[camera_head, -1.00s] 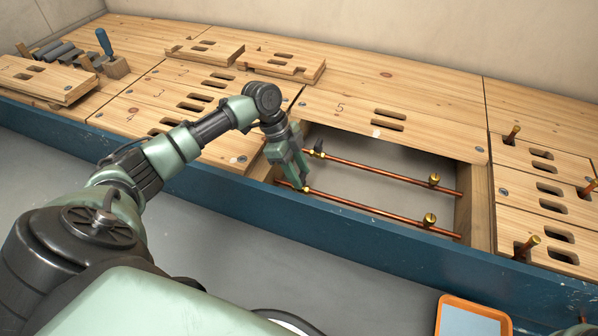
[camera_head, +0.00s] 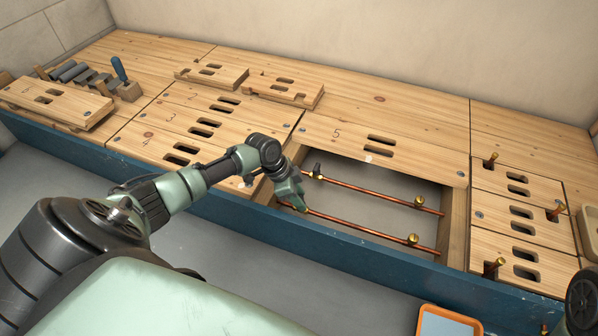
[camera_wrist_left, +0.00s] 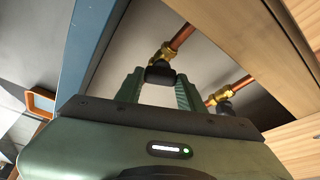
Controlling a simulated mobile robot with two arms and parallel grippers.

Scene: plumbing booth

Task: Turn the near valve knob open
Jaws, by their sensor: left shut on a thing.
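Two copper pipes cross the opening in the wooden deck, a near pipe (camera_head: 360,228) and a far pipe (camera_head: 375,194). My left gripper (camera_head: 299,203) is at the left end of the near pipe. In the left wrist view the black near valve knob (camera_wrist_left: 160,73) on its brass fitting (camera_wrist_left: 165,52) sits between the two green fingers (camera_wrist_left: 159,92), which are shut on it. In the head view the gripper hides this knob. The far valve knob (camera_head: 317,168) is free, and it also shows in the left wrist view (camera_wrist_left: 225,107). My right gripper is not in view.
The blue front beam (camera_head: 330,262) runs along the near side. Wooden panels with slots (camera_head: 385,141) surround the opening. Brass caps (camera_head: 413,239) stand on the pipes. Upright copper stubs (camera_head: 492,160) rise at the right. An orange tray (camera_head: 450,322) is at the bottom.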

